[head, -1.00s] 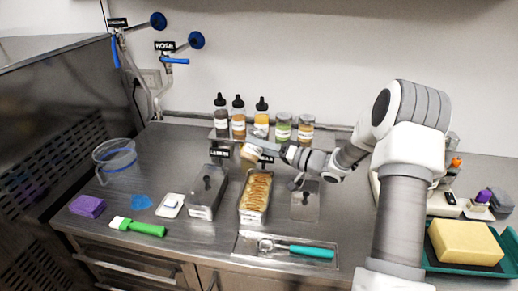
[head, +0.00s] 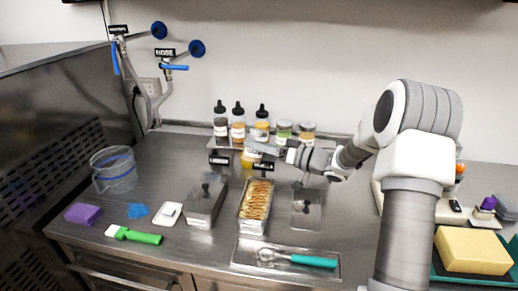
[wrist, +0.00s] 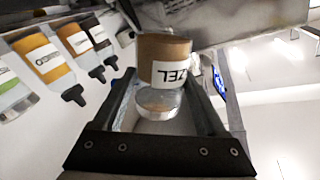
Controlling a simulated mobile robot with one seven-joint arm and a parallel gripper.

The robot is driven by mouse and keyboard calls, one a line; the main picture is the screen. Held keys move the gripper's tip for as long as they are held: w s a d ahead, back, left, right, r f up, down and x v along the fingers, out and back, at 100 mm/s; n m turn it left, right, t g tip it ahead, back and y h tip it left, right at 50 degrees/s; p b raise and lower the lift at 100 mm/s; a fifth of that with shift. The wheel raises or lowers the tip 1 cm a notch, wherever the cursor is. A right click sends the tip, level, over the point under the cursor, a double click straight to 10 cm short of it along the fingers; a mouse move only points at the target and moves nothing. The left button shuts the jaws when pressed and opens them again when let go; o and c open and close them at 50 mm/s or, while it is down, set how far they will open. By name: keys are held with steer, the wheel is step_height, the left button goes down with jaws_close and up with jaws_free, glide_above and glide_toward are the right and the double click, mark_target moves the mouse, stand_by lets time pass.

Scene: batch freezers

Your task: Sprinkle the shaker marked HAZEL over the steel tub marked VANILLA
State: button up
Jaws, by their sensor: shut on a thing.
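My gripper (head: 262,149) is shut on the shaker, whose label shows the letters ZEL in the wrist view (wrist: 165,58). The shaker has a brown body, a white label and a pale lid. It looks about upright, in line with the bottles beside it. In the head view the shaker (head: 250,160) is partly hidden by my gripper, above the far end of a steel tub (head: 243,226). The tub holds a golden filling with brown streaks. A small dark sign (head: 263,167) stands behind it, too small to read.
Dropper bottles (head: 238,128) and two jars (head: 306,130) stand on a rack behind my gripper. A teal-handled scoop (head: 300,259) lies in front.

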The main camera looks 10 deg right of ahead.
steer(key=shift+r+n+b, duration=0.3)
steer(key=shift+n+b, duration=0.45)
steer(key=shift+n, duration=0.15)
steer(key=shift+r+n+b, duration=0.25)
steer(key=shift+n+b, duration=0.5)
steer(key=shift+n, duration=0.15)
steer(key=shift+r+n+b, duration=0.3)
steer(key=shift+n+b, duration=0.45)
steer(key=shift+n, duration=0.15)
steer(key=s+p, duration=0.1)
steer(key=s, duration=1.4)
steer(key=shift+a, duration=0.1)
